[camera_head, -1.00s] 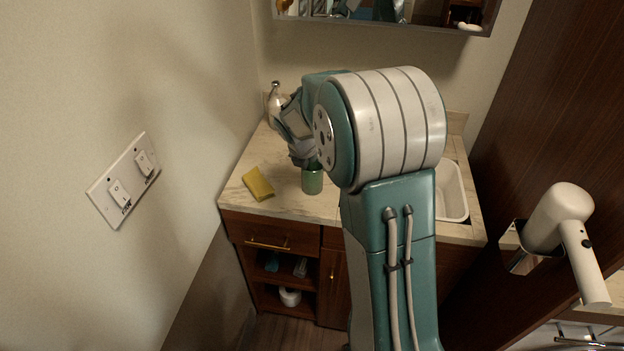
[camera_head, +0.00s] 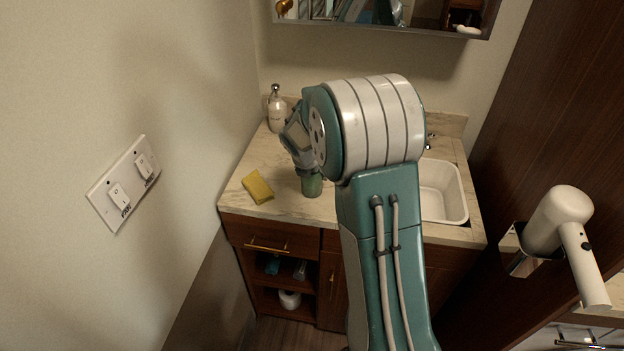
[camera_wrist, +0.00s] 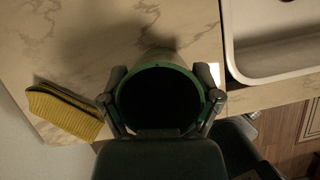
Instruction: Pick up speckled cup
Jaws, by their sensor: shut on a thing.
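The cup (camera_head: 312,186) is green and stands out below my arm near the front of the counter in the head view. In the wrist view the green rim of the cup (camera_wrist: 184,69) shows, with a dark inside. My gripper (camera_wrist: 160,100) is shut on the cup, with one finger on each side of it just below the rim. I cannot tell whether the cup's base touches the counter. Speckles are too small to make out.
A soap bottle (camera_head: 277,108) stands at the back left. A white sink (camera_head: 443,190) is at the right. A wall with switches (camera_head: 124,182) is on the left.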

